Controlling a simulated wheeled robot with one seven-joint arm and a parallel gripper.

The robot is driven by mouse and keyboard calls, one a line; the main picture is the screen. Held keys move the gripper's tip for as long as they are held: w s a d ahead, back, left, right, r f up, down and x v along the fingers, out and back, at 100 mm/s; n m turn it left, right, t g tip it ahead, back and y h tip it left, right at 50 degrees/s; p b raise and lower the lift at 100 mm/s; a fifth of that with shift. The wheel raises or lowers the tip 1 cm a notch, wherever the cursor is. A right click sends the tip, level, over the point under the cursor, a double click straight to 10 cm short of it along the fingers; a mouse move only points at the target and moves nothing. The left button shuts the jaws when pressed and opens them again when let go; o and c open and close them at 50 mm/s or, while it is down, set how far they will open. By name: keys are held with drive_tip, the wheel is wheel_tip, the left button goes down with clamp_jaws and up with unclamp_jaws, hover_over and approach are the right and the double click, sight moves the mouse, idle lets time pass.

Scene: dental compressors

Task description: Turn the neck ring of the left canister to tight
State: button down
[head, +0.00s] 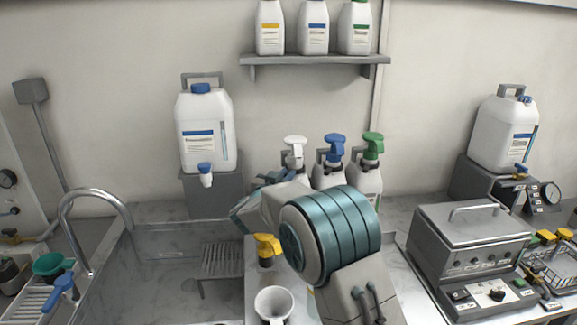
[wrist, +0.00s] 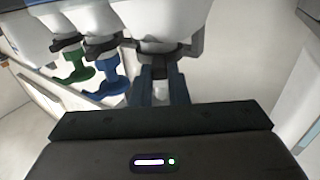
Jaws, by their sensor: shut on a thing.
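Three white pump canisters stand in a row behind my arm in the head view. The left canister (head: 301,175) has a white pump head (head: 294,141); its lower body is hidden by my arm. In the wrist view, which looks tilted over, the left canister (wrist: 165,18) is at the top centre with its dark neck ring (wrist: 168,46) below. My gripper (wrist: 160,68) has its two dark fingers on either side of the neck there, shut on the ring. The pump shows only as a pale patch between the fingers. In the head view my gripper is mostly hidden by my wrist.
The blue-pump canister (head: 334,150) and green-pump canister (head: 372,150) stand close to the right. A yellow tap-like piece (head: 267,244) and a white cup (head: 273,304) are in front. A sink (head: 180,245) lies left, a grey metal unit (head: 470,240) right.

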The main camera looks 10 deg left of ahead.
drive_tip(key=shift+a+m+h+p, duration=0.2)
drive_tip(key=shift+m+h+p, duration=0.2)
drive_tip(key=shift+h+p, duration=0.2)
drive_tip(key=c, duration=1.4)
unclamp_jaws()
drive_tip(key=shift+w, duration=0.1)
drive_tip(key=b+v, duration=0.2)
drive_tip(key=v, duration=1.2)
drive_tip(key=shift+r, duration=0.3)
drive_tip(key=shift+w, duration=0.1)
